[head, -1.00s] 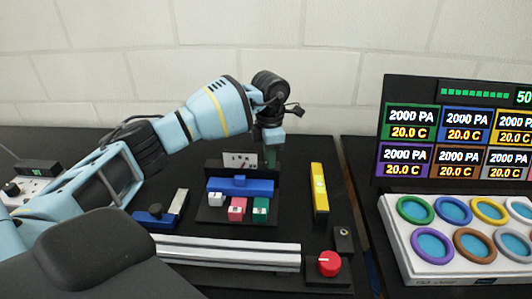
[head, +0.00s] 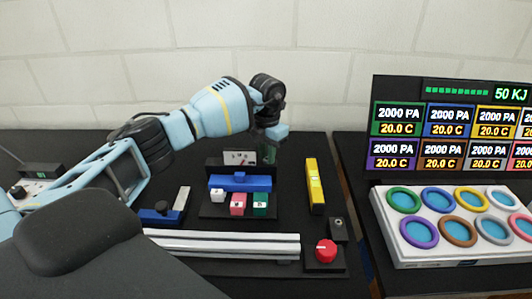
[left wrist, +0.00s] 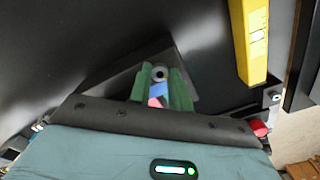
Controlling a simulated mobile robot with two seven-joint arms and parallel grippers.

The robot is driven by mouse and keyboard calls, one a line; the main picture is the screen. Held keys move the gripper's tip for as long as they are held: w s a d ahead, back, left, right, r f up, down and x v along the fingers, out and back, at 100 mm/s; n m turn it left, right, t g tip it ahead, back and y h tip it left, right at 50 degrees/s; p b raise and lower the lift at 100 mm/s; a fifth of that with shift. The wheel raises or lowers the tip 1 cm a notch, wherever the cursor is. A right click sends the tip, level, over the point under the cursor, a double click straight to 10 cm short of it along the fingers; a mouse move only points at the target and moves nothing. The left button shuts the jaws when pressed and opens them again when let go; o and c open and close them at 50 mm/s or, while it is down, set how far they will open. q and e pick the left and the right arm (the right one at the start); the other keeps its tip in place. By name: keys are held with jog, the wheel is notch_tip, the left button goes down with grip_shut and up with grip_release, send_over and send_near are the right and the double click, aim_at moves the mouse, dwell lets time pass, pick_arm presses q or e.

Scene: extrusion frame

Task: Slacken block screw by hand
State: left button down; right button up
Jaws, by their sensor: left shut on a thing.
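My left gripper (head: 267,155) points down at the back right of the block fixture, partly hidden behind its upright panel. In the left wrist view its green fingers (left wrist: 160,82) are closed around a small round grey screw head (left wrist: 159,73), which I take as the block screw. The screw does not show in the head view. The fixture has a blue bar (head: 240,183) with a small knob on top, and white, pink (head: 237,204) and green (head: 260,204) blocks in front. Parts of the blue bar and a pink block show between the fingers in the wrist view. My right gripper is not in view.
A yellow level-like bar (head: 315,185) lies right of the fixture. A red knob (head: 326,250) on a black box stands front right, beside a silver rail (head: 225,245). A white tray with coloured rings (head: 390,235) and a display panel (head: 450,88) stand further right.

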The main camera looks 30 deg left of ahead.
pick_arm(q)
jog(key=shift+f, duration=0.1)
jog(key=c, duration=1.3)
grip_release()
jog(key=shift+r, duration=3.95)
